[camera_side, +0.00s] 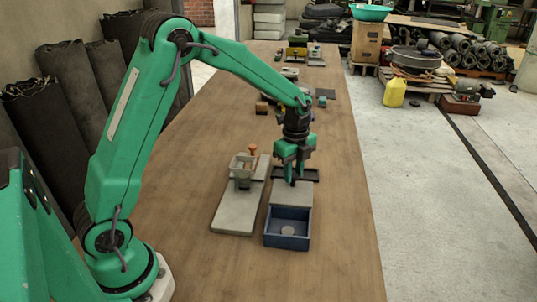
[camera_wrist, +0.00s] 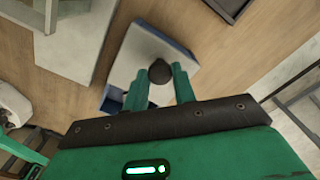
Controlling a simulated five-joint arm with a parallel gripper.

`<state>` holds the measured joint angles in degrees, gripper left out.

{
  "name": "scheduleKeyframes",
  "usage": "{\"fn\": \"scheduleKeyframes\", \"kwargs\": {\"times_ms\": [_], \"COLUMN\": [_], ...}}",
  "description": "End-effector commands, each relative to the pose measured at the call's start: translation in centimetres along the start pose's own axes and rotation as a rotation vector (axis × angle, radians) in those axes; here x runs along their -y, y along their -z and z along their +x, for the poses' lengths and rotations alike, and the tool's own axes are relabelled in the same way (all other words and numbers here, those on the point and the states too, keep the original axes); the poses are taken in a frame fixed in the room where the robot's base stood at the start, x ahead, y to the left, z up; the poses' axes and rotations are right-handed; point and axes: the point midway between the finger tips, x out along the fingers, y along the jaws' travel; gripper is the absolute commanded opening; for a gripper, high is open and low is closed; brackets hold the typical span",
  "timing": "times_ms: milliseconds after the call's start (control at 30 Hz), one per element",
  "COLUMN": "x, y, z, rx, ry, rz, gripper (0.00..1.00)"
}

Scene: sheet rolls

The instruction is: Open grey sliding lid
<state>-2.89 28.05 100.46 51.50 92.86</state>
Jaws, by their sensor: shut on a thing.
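A blue box (camera_side: 287,241) stands on the wooden table, its near part uncovered, with a round pale disc (camera_side: 288,230) inside. The grey sliding lid (camera_side: 291,194) covers its far part. In the wrist view the lid (camera_wrist: 178,50) is a pale panel with a dark round knob (camera_wrist: 160,71) on it, and blue box wall (camera_wrist: 113,98) shows beside it. My gripper (camera_side: 293,180) points down over the lid. In the wrist view its green fingers (camera_wrist: 161,84) are shut on the knob. The fingers hide part of the knob and lid.
A grey board (camera_side: 234,217) with a small vice-like fixture (camera_side: 243,167) and an orange-topped piece (camera_side: 253,150) lies left of the box. A dark tray (camera_side: 309,175) is just behind it. Small objects stand farther back. The table in front and to the right is clear.

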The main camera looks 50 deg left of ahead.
Motion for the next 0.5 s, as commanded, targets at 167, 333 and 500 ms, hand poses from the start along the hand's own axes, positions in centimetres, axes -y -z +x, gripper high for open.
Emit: {"fn": "scheduleKeyframes", "kwargs": {"times_ms": [167,333,500], "x": [0.09,0.05,0.01], "y": [0.04,0.05,0.04], "z": [-0.1,-0.08,-0.05], "rx": [0.0,0.0,0.0], "ry": [0.004,0.003,0.002], "rz": [0.001,0.001,0.001], "gripper": [0.0,0.48,0.48]}}
